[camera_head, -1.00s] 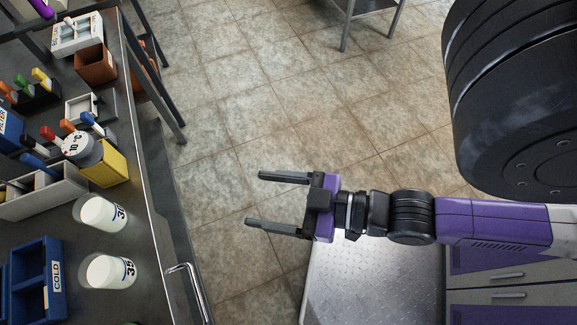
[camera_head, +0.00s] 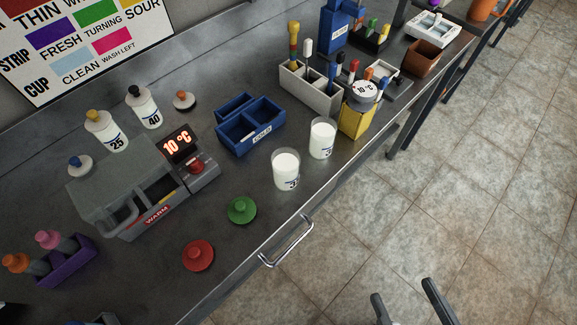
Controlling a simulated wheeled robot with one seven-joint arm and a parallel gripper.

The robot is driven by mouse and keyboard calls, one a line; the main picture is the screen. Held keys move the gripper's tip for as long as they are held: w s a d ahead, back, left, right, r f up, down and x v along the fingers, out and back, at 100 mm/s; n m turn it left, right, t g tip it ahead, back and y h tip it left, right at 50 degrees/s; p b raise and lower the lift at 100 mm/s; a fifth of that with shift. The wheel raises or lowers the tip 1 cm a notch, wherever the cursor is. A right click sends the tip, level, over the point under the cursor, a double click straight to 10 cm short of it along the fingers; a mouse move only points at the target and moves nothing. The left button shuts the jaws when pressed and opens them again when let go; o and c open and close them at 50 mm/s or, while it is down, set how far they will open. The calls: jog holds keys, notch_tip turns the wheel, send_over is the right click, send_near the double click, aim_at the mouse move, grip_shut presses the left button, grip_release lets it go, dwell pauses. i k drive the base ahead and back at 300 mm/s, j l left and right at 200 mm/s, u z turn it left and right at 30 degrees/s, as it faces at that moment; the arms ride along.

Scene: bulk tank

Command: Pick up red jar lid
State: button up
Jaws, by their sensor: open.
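The red jar lid (camera_head: 198,255), a round disc with a knob on top, lies flat on the dark metal counter (camera_head: 120,285) near its front edge. A similar green lid (camera_head: 242,210) lies just behind and to the right of it. My gripper (camera_head: 408,302) shows only by its two dark fingers at the bottom edge. It is open and empty, over the floor in front of the counter, well to the right of the red lid. The rest of my arm is out of frame.
Two white-filled jars (camera_head: 286,170) stand right of the green lid. A grey warm bath (camera_head: 130,195) is behind the red lid, and a purple holder (camera_head: 65,262) is at left. A metal handle (camera_head: 287,241) sticks out from the counter front.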

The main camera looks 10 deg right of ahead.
aim_at(198, 254)
jog(key=u, duration=0.95)
